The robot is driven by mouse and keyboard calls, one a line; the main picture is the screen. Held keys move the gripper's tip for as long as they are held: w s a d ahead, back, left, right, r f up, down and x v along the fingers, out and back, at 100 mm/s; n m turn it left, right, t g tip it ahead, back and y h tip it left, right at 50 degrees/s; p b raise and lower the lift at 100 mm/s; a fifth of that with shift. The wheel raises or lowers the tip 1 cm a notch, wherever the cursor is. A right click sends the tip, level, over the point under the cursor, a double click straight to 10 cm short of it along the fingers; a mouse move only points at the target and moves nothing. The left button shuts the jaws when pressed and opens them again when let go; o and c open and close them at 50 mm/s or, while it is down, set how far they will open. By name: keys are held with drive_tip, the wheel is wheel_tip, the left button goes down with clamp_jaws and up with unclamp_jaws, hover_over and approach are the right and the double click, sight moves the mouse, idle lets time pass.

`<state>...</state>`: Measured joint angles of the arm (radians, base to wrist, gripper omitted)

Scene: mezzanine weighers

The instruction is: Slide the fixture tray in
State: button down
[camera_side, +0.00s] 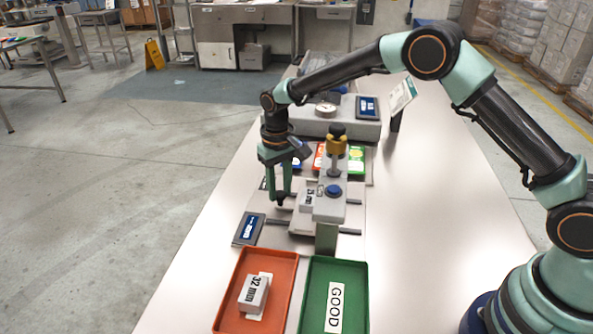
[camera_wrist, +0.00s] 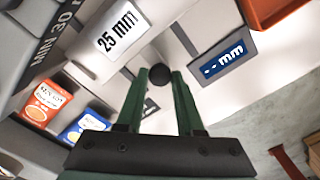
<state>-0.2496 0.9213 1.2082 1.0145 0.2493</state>
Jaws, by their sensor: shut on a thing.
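The light grey fixture tray (camera_side: 290,222) sits on its rails beside the gauge station (camera_side: 330,208). A pale block marked 25 mm (camera_wrist: 118,30) rests on the tray; in the side view the block (camera_side: 307,197) is just left of the station's head, which partly hides it. A round black knob (camera_wrist: 158,76) shows between my fingertips in the wrist view. My gripper (camera_side: 281,200) points down at the tray's left side and is shut on this knob. In the wrist view my gripper (camera_wrist: 162,80) has one green finger on each side of the knob.
An orange tray (camera_side: 286,262) holds a block marked 32 mm (camera_side: 254,293). A green tray (camera_side: 350,280) has a GOOD label. A blue display (camera_side: 249,229) shows dashes and mm. A grey dial unit (camera_side: 310,122) stands behind. The table's right side is clear.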

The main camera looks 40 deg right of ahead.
sight(303, 196)
drive_tip(key=shift+s+d, duration=1.9)
drive_tip(key=shift+d, duration=0.1)
drive_tip(key=c, duration=0.5)
unclamp_jaws()
drive_tip(key=shift+c, duration=0.2)
drive_tip(key=shift+a, duration=0.1)
wheel_tip(303, 196, up, 12)
drive_tip(key=shift+r, duration=0.15)
